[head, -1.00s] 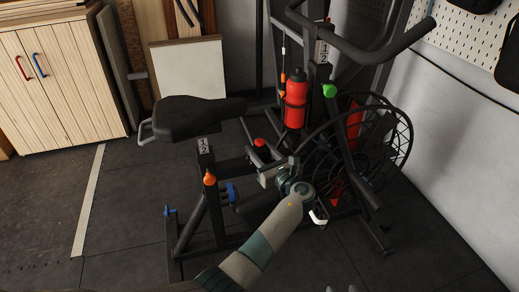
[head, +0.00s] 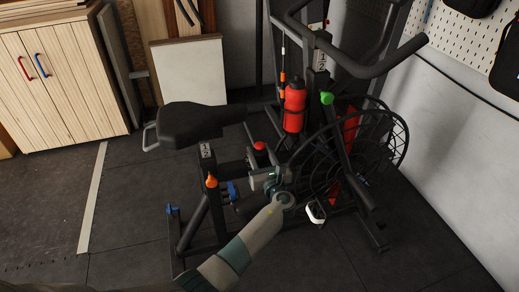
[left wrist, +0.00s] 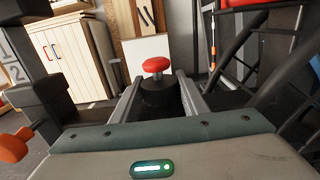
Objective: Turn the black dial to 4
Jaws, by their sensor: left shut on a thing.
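The black dial (left wrist: 160,92) is a short dark cylinder with a red mushroom-shaped knob (left wrist: 156,65) above it, on the frame of an exercise bike. In the head view the red knob (head: 259,146) shows just beyond my left gripper (head: 264,172), which hides most of the dial. In the left wrist view my left gripper (left wrist: 160,95) has one finger on each side of the dial and is shut on it. No numbers on the dial can be read. My right gripper is not in view.
The bike's saddle (head: 195,122), an orange knob (head: 211,181), a red bottle (head: 294,105) and a caged flywheel (head: 385,140) surround the arm. A wooden cabinet (head: 60,85) stands at the back left. The floor (head: 130,220) at left is clear.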

